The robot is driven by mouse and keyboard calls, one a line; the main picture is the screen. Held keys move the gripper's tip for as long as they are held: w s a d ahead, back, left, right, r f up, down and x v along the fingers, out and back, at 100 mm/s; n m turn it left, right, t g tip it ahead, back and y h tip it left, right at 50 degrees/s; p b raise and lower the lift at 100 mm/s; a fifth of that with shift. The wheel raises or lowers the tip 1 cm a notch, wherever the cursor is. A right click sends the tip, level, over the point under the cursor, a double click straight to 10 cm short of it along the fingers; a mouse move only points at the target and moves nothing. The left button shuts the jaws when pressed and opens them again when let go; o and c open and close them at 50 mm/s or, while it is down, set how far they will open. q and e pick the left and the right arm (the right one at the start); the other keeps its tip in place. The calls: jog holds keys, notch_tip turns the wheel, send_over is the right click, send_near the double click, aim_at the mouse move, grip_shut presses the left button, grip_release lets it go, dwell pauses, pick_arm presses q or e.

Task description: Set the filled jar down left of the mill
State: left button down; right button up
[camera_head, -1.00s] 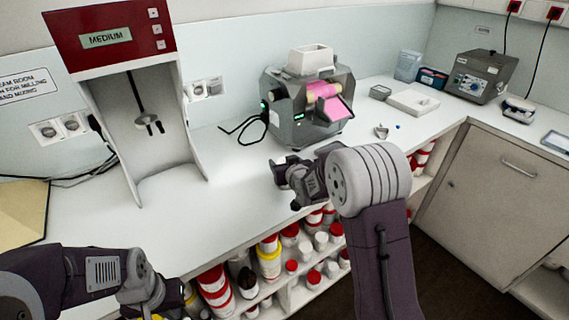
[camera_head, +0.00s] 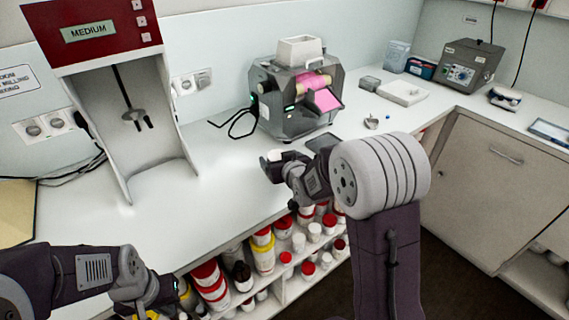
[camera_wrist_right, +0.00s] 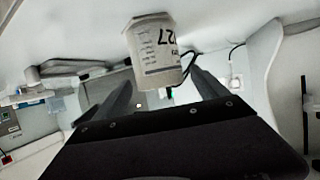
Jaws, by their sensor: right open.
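The three-roll mill (camera_head: 290,112) stands on the white bench in the head view, with pink material on its rolls. A small pale jar (camera_wrist_right: 154,52) marked "27" shows upside down in the right wrist view, against the white bench surface. Its pale top (camera_head: 274,156) shows at my right gripper in the head view, in front and a little left of the mill. My right gripper (camera_wrist_right: 160,92) is open, its fingers to either side of the jar in that view; contact cannot be seen. My left gripper (camera_head: 150,298) is low at the bottom edge, its fingertips unclear.
A tall mixer (camera_head: 92,36) with a red "MEDIUM" head stands at the left. Clear bench (camera_head: 190,215) lies between it and the mill. A white tray (camera_head: 402,92) and a grey control box (camera_head: 470,64) are at the right. Several containers (camera_head: 262,252) fill the shelf below.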

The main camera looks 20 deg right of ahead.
jog(key=v, duration=0.7)
jog(key=shift+s, duration=0.15)
jog(key=shift+r, duration=0.1)
